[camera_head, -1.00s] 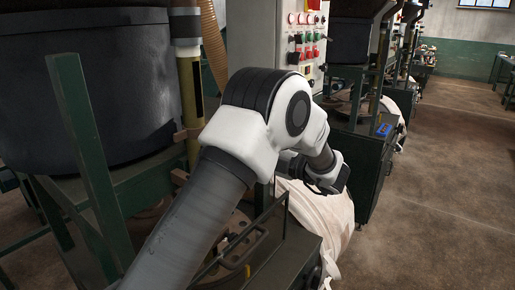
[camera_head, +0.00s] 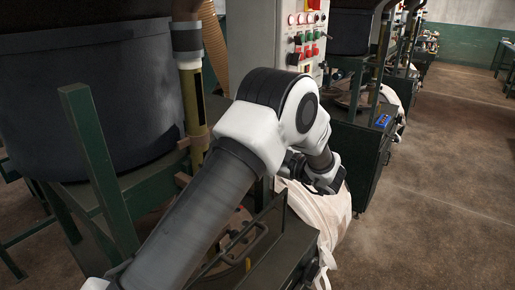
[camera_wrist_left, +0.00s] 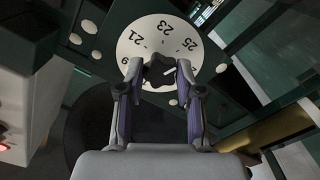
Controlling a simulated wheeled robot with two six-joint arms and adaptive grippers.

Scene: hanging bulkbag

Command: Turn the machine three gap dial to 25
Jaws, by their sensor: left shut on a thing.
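The gap dial's white round plate (camera_wrist_left: 150,35) shows in the left wrist view, with the black numbers 21, 23 and 25 readable and part of another at its left edge. A dark knob (camera_wrist_left: 158,66) sits at its middle, with a small white mark on its right side. My left gripper (camera_wrist_left: 160,74) is shut on the knob, one finger on each side. Which number the mark points to cannot be told. In the head view my left arm reaches over the near machine, and its fingertips and the dial are hidden. My right gripper is in neither view.
A control cabinet (camera_head: 279,30) with red and green buttons stands behind my arm. A large dark tub (camera_head: 85,90) in a green frame is at the left. A pale bag (camera_head: 330,215) hangs below my wrist. The concrete floor (camera_head: 440,200) at right is clear.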

